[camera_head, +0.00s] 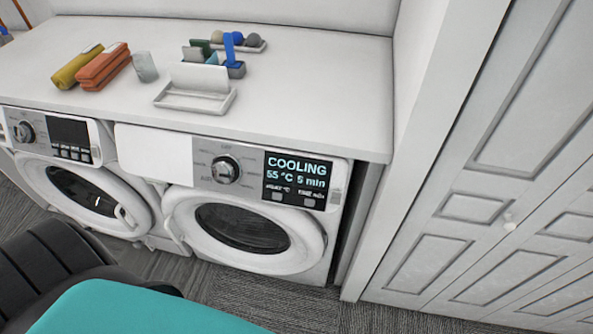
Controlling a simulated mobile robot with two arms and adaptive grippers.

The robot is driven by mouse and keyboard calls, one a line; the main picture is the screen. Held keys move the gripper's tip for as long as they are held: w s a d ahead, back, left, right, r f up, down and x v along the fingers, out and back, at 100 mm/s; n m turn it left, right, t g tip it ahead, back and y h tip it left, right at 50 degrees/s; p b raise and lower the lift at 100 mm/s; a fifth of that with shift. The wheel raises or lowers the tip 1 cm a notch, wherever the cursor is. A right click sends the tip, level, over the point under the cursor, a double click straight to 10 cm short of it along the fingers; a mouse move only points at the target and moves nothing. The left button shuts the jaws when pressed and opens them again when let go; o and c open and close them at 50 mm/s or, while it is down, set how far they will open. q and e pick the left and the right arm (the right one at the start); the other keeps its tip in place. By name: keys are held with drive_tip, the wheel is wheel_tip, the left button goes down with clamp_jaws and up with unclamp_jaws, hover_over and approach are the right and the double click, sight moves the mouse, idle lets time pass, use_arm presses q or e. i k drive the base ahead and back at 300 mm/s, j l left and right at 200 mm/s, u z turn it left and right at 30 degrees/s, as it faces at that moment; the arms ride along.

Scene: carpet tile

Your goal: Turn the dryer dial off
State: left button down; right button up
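The dryer (170,143) is the right-hand machine under the white counter. Its round dark dial (226,169) sits on the grey panel, left of the display (297,181), which reads "COOLING 55 °C 5 min". The dial's pointer direction is too small to tell. The dryer's round door (245,229) appears shut. Neither of my grippers is in view, and nothing touches the dial.
A second machine (70,170) with its own dial (23,131) stands to the left. The counter (310,80) holds a white tray (196,98), rolled towels (103,67) and small items. A white panelled door (500,190) stands at right. Carpet (240,305) lies in front.

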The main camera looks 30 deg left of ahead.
sight(224, 172)
drive_tip(key=u, duration=1.5)
drive_tip(key=l+z, duration=0.3)
drive_tip(key=l, duration=0.1)
